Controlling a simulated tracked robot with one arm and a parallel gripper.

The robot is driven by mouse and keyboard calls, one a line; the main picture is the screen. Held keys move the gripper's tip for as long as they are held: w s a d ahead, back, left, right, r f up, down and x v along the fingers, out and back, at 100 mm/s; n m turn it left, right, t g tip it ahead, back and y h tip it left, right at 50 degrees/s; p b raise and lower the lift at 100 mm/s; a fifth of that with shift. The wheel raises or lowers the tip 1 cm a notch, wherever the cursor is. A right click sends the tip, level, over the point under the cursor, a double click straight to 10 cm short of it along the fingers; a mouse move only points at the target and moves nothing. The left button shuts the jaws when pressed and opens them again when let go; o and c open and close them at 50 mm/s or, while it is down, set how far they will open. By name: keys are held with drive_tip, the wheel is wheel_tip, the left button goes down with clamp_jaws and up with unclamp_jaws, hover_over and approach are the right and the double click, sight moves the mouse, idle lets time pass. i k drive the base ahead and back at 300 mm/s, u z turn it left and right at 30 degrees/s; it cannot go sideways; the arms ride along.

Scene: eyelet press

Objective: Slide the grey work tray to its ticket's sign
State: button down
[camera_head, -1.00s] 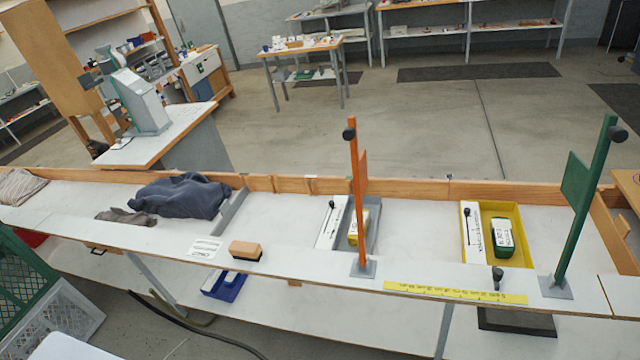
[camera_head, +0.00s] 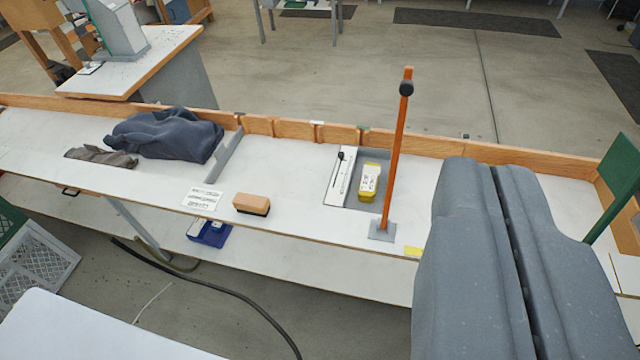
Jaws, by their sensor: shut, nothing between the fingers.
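The grey work tray (camera_head: 352,198) lies on the white bench, just left of the orange sign post (camera_head: 398,150). It holds a yellow item with a white label (camera_head: 370,181). A white strip with a black-knobbed mark (camera_head: 341,176) lies along its left side; the ticket's content is too small to read. The green sign (camera_head: 612,175) shows partly at the right edge, its lower post hidden. My gripper (camera_head: 492,172) is large and grey at the lower right, its two fingers shut with nothing between them.
A wooden rim (camera_head: 290,129) runs along the bench's back. A grey bar (camera_head: 224,156), a dark cloth (camera_head: 165,135) and a brush with a wooden back (camera_head: 251,204) lie to the left. The bench between bar and tray is clear.

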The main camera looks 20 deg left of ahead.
sight(342, 191)
drive_tip(key=u, duration=0.15)
drive_tip(key=i, duration=1)
drive_tip(key=z, duration=0.1)
